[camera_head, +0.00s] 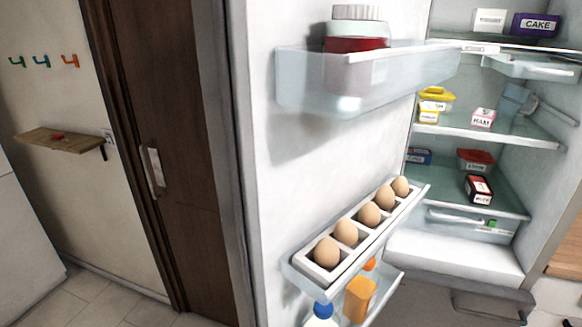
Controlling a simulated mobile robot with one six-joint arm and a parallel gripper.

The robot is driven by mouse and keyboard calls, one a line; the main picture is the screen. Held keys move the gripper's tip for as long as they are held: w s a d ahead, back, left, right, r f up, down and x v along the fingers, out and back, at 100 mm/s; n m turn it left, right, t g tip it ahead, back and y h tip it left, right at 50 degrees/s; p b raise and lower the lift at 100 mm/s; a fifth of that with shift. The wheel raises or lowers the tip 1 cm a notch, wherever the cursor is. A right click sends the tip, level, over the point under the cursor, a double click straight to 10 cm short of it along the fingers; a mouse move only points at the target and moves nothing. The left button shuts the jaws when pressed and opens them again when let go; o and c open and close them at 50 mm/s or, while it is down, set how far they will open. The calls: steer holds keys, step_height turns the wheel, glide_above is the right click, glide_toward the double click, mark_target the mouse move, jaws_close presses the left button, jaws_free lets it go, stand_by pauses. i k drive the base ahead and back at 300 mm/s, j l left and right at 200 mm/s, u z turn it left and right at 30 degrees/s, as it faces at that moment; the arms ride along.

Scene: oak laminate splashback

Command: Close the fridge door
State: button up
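The fridge door (310,140) stands wide open in the middle of the head view, with its white inner side facing me. Its upper shelf (300,85) holds a jar with a red lower part (356,30). Its middle shelf carries a white egg tray (318,277) with several eggs. A lower shelf holds an orange carton (359,298) and a blue-capped bottle (323,310). The fridge interior (455,255) is open to view at the right, with food boxes on glass shelves. My gripper is not in view.
A dark brown wooden door (185,130) with a metal handle stands behind the fridge door on the left. A small wooden wall shelf (62,141) and coloured hooks (42,61) are on the far-left wall. Tiled floor (95,300) shows at lower left.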

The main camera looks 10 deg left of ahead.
mark_target(290, 159)
steer(key=j+z, duration=0.2)
steer(key=j, duration=0.25)
steer(key=j+z, duration=0.25)
steer(key=j, duration=0.25)
steer(key=j+z, duration=0.2)
steer(key=j, duration=0.25)
steer(key=j+z, duration=0.25)
steer(key=j, duration=0.2)
steer(key=k+j+z, duration=0.2)
steer(key=j, duration=0.25)
steer(key=k+j+z, duration=0.1)
steer(key=j+z, duration=0.15)
steer(key=j, duration=0.2)
steer(key=k+j+u, duration=0.2)
steer(key=u, duration=0.15)
